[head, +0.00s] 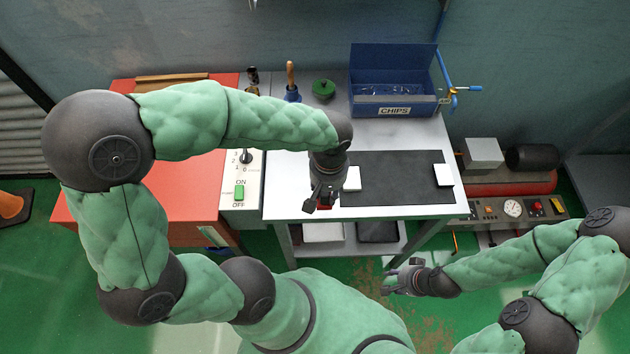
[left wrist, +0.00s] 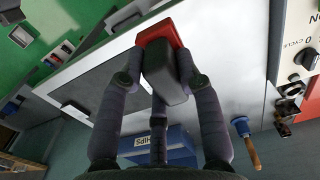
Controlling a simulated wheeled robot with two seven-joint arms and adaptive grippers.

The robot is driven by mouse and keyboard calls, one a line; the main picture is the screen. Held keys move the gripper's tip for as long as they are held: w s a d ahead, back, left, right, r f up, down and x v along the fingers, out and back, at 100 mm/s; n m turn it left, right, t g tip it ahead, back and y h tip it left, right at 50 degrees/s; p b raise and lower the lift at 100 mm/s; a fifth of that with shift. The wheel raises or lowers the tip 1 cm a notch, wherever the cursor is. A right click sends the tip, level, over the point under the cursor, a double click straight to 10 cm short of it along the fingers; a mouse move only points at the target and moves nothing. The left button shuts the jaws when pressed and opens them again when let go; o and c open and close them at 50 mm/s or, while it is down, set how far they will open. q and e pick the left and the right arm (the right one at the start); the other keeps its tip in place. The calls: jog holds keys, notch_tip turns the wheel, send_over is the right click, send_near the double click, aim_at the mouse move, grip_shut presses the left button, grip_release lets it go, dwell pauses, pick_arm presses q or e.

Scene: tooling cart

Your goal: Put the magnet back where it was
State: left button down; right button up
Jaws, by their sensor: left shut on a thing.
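The magnet, a red and dark grey block, is held between the fingers of my left gripper (head: 322,203). In the left wrist view the magnet (left wrist: 166,80) sits between the fingertips of the left gripper (left wrist: 160,82), its red end outermost. In the head view only a little red of it shows below the fingers. The left gripper is over the front edge of the white-topped cart (head: 287,190), near the front left corner of the dark mat. My right gripper (head: 399,280) is away from the cart at the lower right, fingers apart and empty.
A dark mat (head: 395,172) lies on the cart top, with white blocks at its left (head: 353,178) and right (head: 443,175). A blue CHIPS bin (head: 394,111), a green round item (head: 324,89) and a wooden-handled brush (head: 291,80) stand behind. A control panel (head: 242,190) is left.

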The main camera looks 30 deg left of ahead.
pick_arm(q)
jog(key=shift+w+a+f+b, duration=0.35)
jog(key=shift+w+a+f, duration=0.8)
jog(key=shift+w+f, duration=0.2)
jog(key=shift+w+a+f+b, duration=0.35)
jog(key=shift+w+a+f, duration=0.85)
jog(key=shift+f, duration=0.2)
jog(key=shift+w+a+f+b, duration=0.35)
jog(key=shift+w+a+f, duration=0.75)
jog(key=shift+w+f, duration=0.3)
jog(key=shift+f+b, duration=0.35)
jog(key=shift+f, duration=1.2)
jog(key=shift+f, duration=0.15)
jog(key=c, duration=0.9)
grip_release()
jog(key=shift+o, duration=0.2)
